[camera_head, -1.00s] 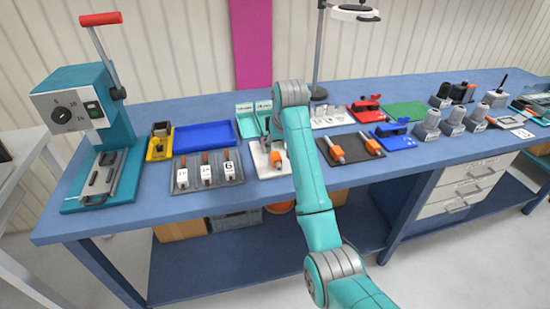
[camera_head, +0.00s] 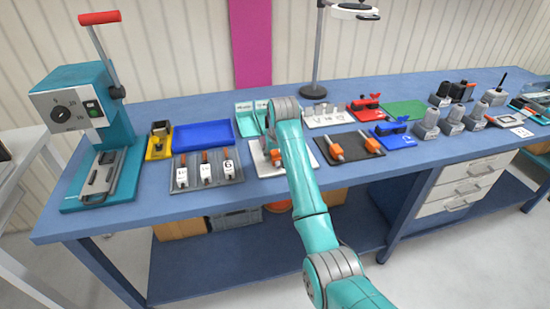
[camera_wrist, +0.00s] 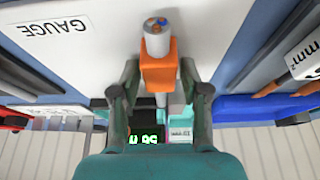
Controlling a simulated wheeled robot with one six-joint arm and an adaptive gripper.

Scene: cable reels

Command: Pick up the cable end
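The cable end (camera_wrist: 157,40) is a short grey round stub with coloured cores showing at its tip. It is seen in the wrist view, with an orange block (camera_wrist: 158,68) around it. My gripper (camera_wrist: 160,75) has one finger on each side of the orange block. The fingers look parted, with only narrow gaps beside the block; contact is not clear. In the head view my gripper is over the white board (camera_head: 258,168) near the bench's middle, and my arm hides most of it and the cable end.
A grey tray with numbered white blocks (camera_head: 205,170) is left of the white board. A dark mat (camera_head: 350,152) with orange-marked pieces is to the right. A blue tray (camera_head: 204,134) and a lamp stand (camera_head: 318,60) are behind. The bench's front strip is clear.

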